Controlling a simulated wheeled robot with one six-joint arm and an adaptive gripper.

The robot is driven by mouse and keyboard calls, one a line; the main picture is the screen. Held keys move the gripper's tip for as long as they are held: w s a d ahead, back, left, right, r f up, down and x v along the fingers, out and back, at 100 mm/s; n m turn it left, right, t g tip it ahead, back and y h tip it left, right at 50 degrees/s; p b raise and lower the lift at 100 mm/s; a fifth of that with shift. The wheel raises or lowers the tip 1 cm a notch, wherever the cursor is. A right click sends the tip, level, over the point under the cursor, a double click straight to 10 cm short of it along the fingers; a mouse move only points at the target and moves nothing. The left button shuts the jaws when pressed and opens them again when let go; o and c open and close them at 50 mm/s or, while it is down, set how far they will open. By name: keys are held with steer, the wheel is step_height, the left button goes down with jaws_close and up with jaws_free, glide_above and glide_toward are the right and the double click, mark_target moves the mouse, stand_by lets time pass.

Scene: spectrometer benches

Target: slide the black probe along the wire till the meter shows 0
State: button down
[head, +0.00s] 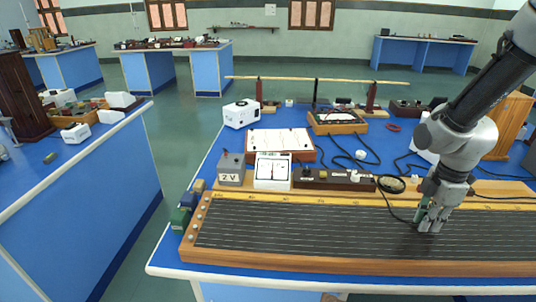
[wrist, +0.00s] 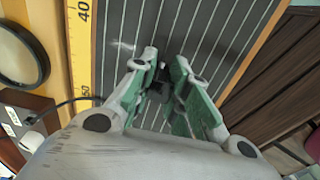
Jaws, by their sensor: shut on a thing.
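My gripper (head: 430,222) is over the right part of the long wire board (head: 300,262), its fingers pointing down close to the wires. In the wrist view, the green-padded fingers (wrist: 165,72) are closed around the small dark probe (wrist: 158,88), which they mostly hide. Whether its tip touches a wire cannot be told. A black lead runs from the gripper toward the back of the board. The white meter (head: 272,171) stands upright behind the board at the left; its needle is too small to read. The yellow scale (wrist: 80,50) shows 40 and 50 near the gripper.
A grey 2V box (head: 231,169) stands left of the meter, and a dark terminal block (head: 333,180) right of it. A round black-rimmed lens (wrist: 22,55) lies beside the scale. Loose black leads cross the blue bench behind. The board's left part is clear.

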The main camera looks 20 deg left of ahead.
steer(key=shift+s+d+f, duration=0.1)
steer(key=shift+s+f, duration=0.05)
steer(key=shift+s, duration=0.05)
steer(key=c, duration=1.3)
jaws_free()
steer(key=shift+w, duration=0.1)
